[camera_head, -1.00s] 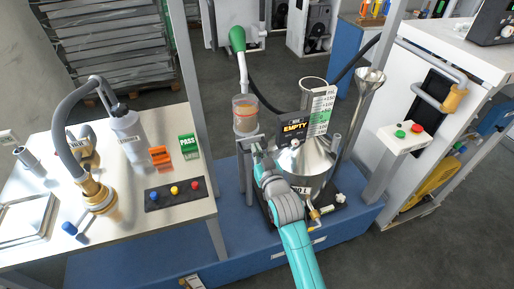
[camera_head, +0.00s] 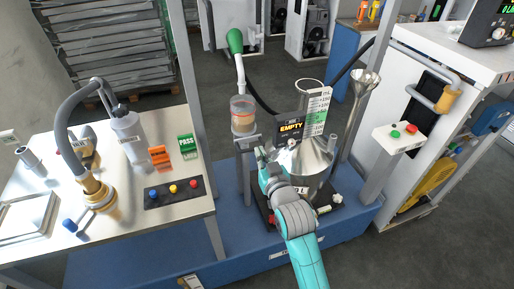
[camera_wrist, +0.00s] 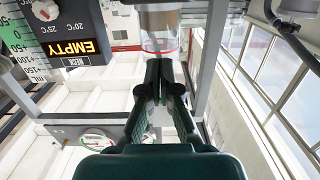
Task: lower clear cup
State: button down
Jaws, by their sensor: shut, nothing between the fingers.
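The clear cup (camera_head: 243,115) is a see-through cylinder with an orange-red band. It stands upright at the top of a grey post, below the green-handled lever (camera_head: 236,42). In the wrist view the clear cup (camera_wrist: 160,38) is upside down in the picture, just beyond my fingertips, with a thin red line around it. My gripper (camera_head: 262,152) is below and slightly right of the cup, beside the metal hopper. In the wrist view my gripper (camera_wrist: 166,66) has its dark fingers together with nothing between them. Whether the fingertips touch the cup or its holder cannot be told.
The black EMPTY display (camera_head: 289,129) and a scale card (camera_head: 317,112) stand close right of my gripper. The metal hopper (camera_head: 312,160) is beside my arm. A steel table (camera_head: 120,215) with a button panel (camera_head: 174,192) is left. A metal funnel (camera_head: 366,84) stands right.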

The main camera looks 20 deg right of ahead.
jog(key=shift+s+r, duration=0.15)
jog(key=shift+s, duration=2)
